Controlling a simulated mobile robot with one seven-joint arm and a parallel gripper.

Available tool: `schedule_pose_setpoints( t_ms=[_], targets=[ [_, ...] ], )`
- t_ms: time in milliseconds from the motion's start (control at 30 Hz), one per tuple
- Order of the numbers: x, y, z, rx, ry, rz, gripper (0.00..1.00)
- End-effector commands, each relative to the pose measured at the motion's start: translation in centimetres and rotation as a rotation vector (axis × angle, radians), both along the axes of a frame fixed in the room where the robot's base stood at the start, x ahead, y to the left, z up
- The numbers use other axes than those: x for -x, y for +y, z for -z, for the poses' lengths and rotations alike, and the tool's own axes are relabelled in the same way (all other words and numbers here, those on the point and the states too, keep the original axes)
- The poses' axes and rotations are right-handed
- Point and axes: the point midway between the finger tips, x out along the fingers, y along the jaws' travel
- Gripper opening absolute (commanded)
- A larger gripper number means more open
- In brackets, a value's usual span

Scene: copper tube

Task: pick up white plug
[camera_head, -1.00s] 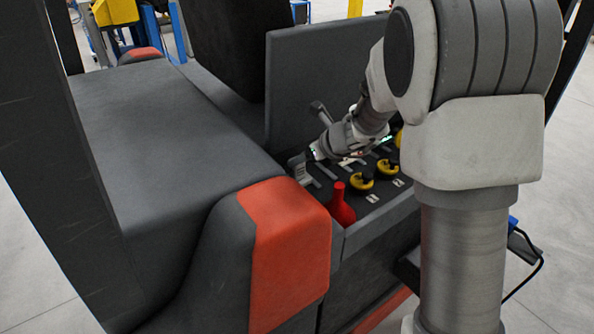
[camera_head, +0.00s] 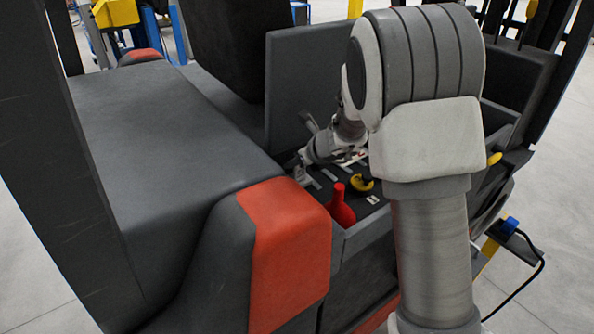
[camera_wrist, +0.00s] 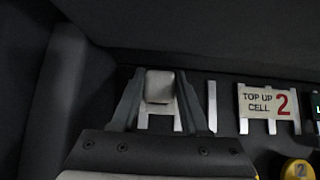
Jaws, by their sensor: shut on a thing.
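The white plug (camera_wrist: 159,87) is a small pale block in the middle of the wrist view, between the two grey fingers of my gripper (camera_wrist: 160,78). The fingers are shut on its sides. Below it, pale slot marks show on the dark panel, and I cannot tell whether the plug is clear of the panel. In the head view my gripper (camera_head: 299,165) is at the far left end of the panel, by the grey cover's edge; the plug is too small there to make out surely.
A red handle (camera_head: 340,206) and a yellow-black knob (camera_head: 362,184) stand on the panel near my arm. A "TOP UP CELL 2" label (camera_wrist: 267,101) and a yellow cap (camera_wrist: 297,170) lie to the right. A grey cover (camera_head: 170,150) borders the left.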

Motion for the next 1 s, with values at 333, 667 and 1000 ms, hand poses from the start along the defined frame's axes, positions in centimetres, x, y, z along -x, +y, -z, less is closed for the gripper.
schedule_pose_setpoints(
  t_ms=[333,667,1000],
  targets=[
    [0.0,0.0,0.0,0.000,0.000,0.000,0.00],
    [0.0,0.0,-1.5,-0.001,-0.002,0.001,0.00],
    [3.3,-2.2,-3.6,-0.001,-0.007,-0.001,0.00]
  ],
)
